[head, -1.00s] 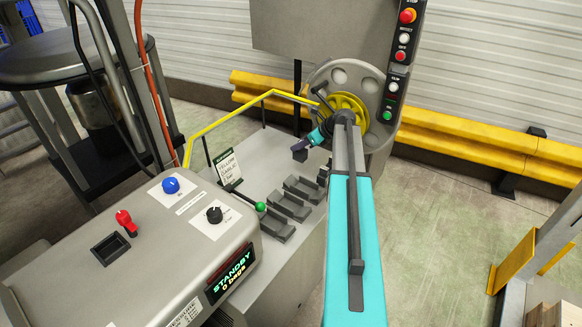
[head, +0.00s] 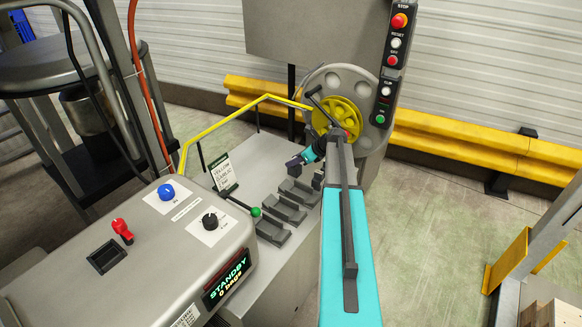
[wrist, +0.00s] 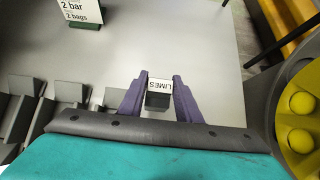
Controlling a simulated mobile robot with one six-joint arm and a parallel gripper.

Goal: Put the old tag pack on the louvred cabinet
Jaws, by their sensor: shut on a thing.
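My gripper (wrist: 160,85) has two purple fingers closed on a small dark pack (wrist: 158,101) with a white label reading "LIMES" (wrist: 160,86). It appears to be the tag pack, held above the grey machine top. In the head view my gripper (head: 294,161) shows small beyond the grey channels, left of the reel, and the pack cannot be made out clearly there. I cannot make out a louvred cabinet in either view.
Grey channel blocks (head: 283,209) and a sign card (head: 221,173) stand on the machine top (head: 255,160). The yellow reel (head: 338,116) and a button panel (head: 392,60) are close to my arm. A yellow rail (head: 225,118) runs behind. Open floor (head: 430,220) lies at right.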

